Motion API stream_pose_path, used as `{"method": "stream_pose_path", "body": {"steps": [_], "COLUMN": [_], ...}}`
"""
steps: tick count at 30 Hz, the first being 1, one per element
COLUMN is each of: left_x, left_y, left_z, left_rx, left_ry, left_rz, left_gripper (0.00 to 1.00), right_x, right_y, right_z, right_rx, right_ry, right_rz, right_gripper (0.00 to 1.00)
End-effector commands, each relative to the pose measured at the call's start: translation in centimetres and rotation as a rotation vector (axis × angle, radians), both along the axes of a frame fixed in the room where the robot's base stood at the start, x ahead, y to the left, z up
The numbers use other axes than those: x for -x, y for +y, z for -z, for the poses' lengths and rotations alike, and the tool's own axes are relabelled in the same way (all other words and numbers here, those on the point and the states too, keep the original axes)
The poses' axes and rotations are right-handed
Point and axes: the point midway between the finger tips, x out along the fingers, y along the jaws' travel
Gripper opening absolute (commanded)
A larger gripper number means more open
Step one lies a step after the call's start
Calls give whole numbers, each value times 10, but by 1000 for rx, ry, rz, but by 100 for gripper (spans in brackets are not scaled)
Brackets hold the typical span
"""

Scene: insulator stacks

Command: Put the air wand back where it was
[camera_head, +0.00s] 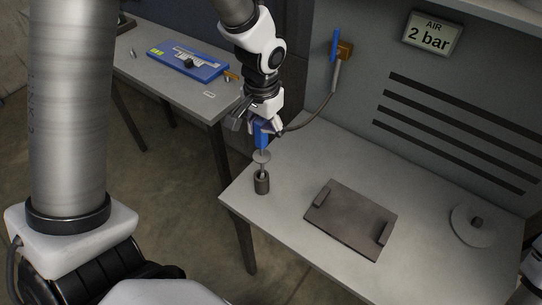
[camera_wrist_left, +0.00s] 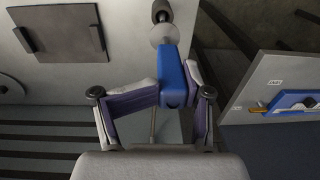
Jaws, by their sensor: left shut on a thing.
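The air wand (camera_head: 261,140) has a blue handle, a pale round disc and a thin stem below. My left gripper (camera_head: 264,126) is shut on the blue handle and holds the wand nearly upright, stem down. A small dark cylindrical holder (camera_head: 262,184) stands on the workbench's left corner, directly below the wand. The stem's lower end meets the holder's top in the head view; I cannot tell how far it is inside. In the left wrist view the blue handle (camera_wrist_left: 173,78) sits between the fingers, with the holder (camera_wrist_left: 161,10) beyond the disc. My right gripper is not in view.
The grey workbench (camera_head: 290,220) carries a dark plate (camera_head: 350,218) and a pale disc with a knob (camera_head: 474,224). A hose (camera_head: 312,122) runs from the wall valve (camera_head: 344,50) toward the wand. A side table holds a blue case (camera_head: 187,62).

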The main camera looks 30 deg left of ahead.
Motion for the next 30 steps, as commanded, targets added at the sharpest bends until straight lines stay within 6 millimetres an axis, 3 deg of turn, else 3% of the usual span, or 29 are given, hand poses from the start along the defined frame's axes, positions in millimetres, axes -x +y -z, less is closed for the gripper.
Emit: {"method": "stream_pose_path", "body": {"steps": [3,12,23,24,27,30], "left_x": [1,1,0,0,0,0], "left_y": [0,0,0,0,0,0], "left_z": [25,73,80,80,79,79], "left_rx": [1,2,2,2,2,2], "left_ry": [6,3,0,0,0,0], "left_rz": [0,0,-1,-1,-1,-1], "left_gripper": [0,0,0,52,86,86], "right_x": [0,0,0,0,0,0], "right_y": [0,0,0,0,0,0], "right_z": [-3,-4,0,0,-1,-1], "right_rx": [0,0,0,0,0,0], "right_ry": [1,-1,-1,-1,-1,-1], "right_rz": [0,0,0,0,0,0], "right_gripper": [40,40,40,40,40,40]}}
